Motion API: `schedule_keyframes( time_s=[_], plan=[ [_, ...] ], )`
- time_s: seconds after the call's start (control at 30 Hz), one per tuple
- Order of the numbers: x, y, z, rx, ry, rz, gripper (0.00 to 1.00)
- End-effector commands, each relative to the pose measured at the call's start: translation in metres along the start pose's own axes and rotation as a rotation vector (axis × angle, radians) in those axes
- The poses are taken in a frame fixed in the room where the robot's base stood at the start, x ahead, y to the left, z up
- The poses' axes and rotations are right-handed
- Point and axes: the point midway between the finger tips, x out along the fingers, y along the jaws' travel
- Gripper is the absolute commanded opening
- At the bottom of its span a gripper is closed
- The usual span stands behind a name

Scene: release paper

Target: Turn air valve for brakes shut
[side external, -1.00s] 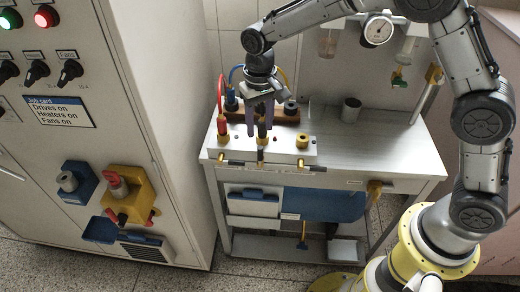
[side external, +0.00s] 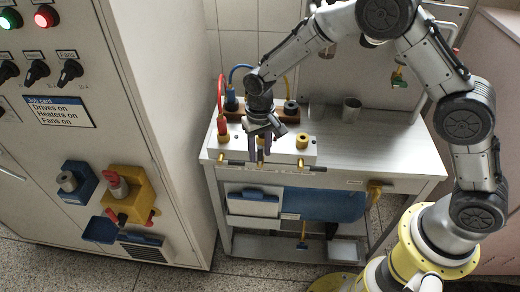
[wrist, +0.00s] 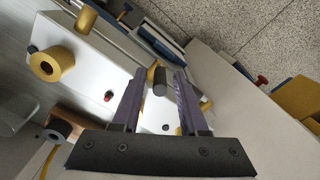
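A white valve block (side external: 285,147) sits on the front of the grey bench, with small brass valves and dark lever handles along its front edge. My gripper (side external: 260,153) points down over the middle valve, its fingers apart. In the wrist view my gripper (wrist: 160,90) is open, with a dark cylindrical handle (wrist: 160,82) showing between the fingertips. I cannot tell whether either finger touches it. The right lever handle (side external: 317,168) and the left lever handle (side external: 236,163) lie sideways along the front edge. No label naming the brake valve is readable.
A red-topped fitting (side external: 223,125) with a hose stands left of my gripper, and a brass fitting (side external: 302,141) stands right. A brown rack (side external: 290,115) is behind. A control cabinet (side external: 150,130) stands close on the left.

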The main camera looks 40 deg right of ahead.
Motion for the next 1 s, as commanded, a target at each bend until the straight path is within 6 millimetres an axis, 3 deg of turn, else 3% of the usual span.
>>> schedule_keyframes(
  time_s=[0.03, 0.2, 1.0],
  plan=[
    [-0.0002, 0.0, 0.0, 0.0, 0.0, 0.0, 0.32],
    [-0.0004, 0.0, 0.0, 0.0, 0.0, 0.0, 0.01],
    [-0.001, -0.0001, -0.0002, 0.0, 0.001, 0.0, 0.0]
  ],
)
